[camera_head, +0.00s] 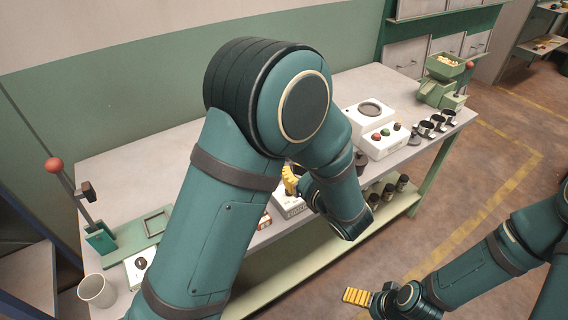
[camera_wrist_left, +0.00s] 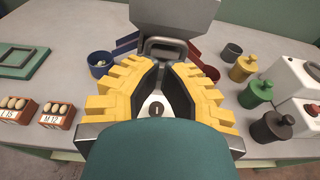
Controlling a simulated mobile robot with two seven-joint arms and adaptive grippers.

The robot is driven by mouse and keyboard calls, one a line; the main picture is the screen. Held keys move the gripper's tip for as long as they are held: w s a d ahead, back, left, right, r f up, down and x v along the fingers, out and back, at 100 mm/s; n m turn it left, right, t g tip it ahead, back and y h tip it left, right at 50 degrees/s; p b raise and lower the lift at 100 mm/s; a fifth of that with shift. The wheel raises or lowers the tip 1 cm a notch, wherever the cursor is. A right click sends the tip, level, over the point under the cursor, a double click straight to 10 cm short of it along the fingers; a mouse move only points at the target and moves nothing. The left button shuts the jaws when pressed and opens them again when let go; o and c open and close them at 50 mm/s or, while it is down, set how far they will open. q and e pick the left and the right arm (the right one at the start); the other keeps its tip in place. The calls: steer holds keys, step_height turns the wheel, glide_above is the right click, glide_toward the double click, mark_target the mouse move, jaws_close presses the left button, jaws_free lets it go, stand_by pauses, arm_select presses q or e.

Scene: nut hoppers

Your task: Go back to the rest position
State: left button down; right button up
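My left gripper (camera_head: 291,180) is over the workbench, mostly behind my own arm in the head view. In the left wrist view its yellow fingers (camera_wrist_left: 163,66) stand apart with a gap between them and nothing visibly held. A grey hopper unit (camera_wrist_left: 176,18) with a handle stands just beyond the fingertips; whether they touch it I cannot tell. A white part with a dark slot (camera_wrist_left: 156,108) shows below the gap. My right gripper (camera_head: 357,296) hangs low over the floor, away from the bench; its yellow fingers are seen from the side, and their opening is unclear.
Around the hopper are a blue cup (camera_wrist_left: 101,64), small boxes (camera_wrist_left: 57,115) and lidded jars (camera_wrist_left: 257,93). The bench also bears a lever press (camera_head: 100,236), a white cup (camera_head: 96,291), a button unit (camera_head: 386,141) and a green mill (camera_head: 441,90). Open floor lies right.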

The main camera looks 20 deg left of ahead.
arm_select(q)
steer(key=v, duration=0.7)
steer(key=shift+d+p, duration=0.45)
steer(key=s+a+f+n+g+h, duration=0.2)
steer(key=s+a+f+n+g, duration=0.1)
steer(key=s+f+g, duration=0.4)
steer(key=s+a+f+n+g+h, duration=0.2)
steer(key=s+f+n+g+h, duration=0.15)
steer(key=f, duration=0.55)
steer(key=s+d+f+n+g+h, duration=0.4)
steer(key=s+f+n+h, duration=0.1)
steer(key=s+n+h, duration=0.15)
steer(key=w+f+n+t+h, duration=0.3)
steer(key=n+t, duration=0.3)
steer(key=n, duration=0.8)
steer(key=shift+w+f+h, duration=0.4)
steer(key=shift+w+h, duration=0.3)
steer(key=shift+w, duration=0.2)
